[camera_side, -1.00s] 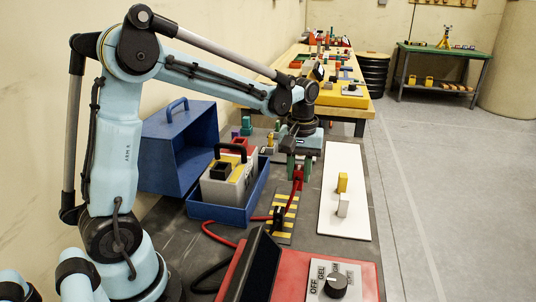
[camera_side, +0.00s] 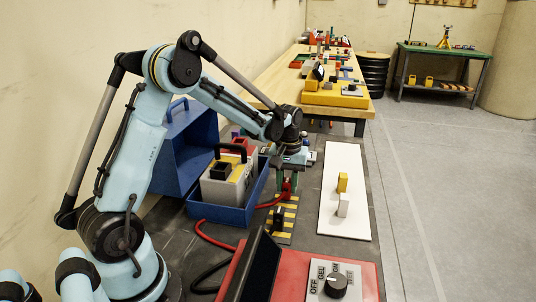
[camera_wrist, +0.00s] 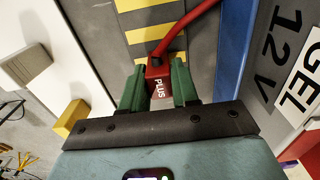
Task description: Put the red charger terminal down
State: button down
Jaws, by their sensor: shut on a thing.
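The red charger terminal (camera_wrist: 158,84), marked PLUS, is held between the green fingers of my gripper (camera_wrist: 159,76) in the wrist view. In the side view the terminal (camera_side: 288,188) is low, at the far end of the yellow-and-black striped pad (camera_side: 285,226). My gripper (camera_side: 289,182) points down and is shut on it. A red cable (camera_wrist: 178,35) runs from the terminal. I cannot tell whether the terminal touches the pad (camera_wrist: 148,17). A black terminal (camera_side: 277,219) stands on the nearer part of the pad.
A grey battery (camera_side: 225,188) sits in a blue tray (camera_side: 222,214) left of the pad. A white board (camera_side: 345,215) with a yellow block (camera_side: 343,182) and a pale block (camera_side: 343,205) lies to the right. A red charger (camera_side: 285,262) is in front.

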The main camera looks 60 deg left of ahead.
aim_at(287, 180)
jog(key=shift+f, duration=0.1)
jog(key=c, duration=0.8)
grip_release()
jog(key=shift+c, duration=0.2)
notch_tip(287, 180, up, 12)
jog(key=f, duration=0.1)
jog(key=s+d+m+t, duration=0.7)
jog(key=s+d+m, duration=0.2)
jog(key=s+d, duration=0.4)
jog(key=shift+r, duration=0.25)
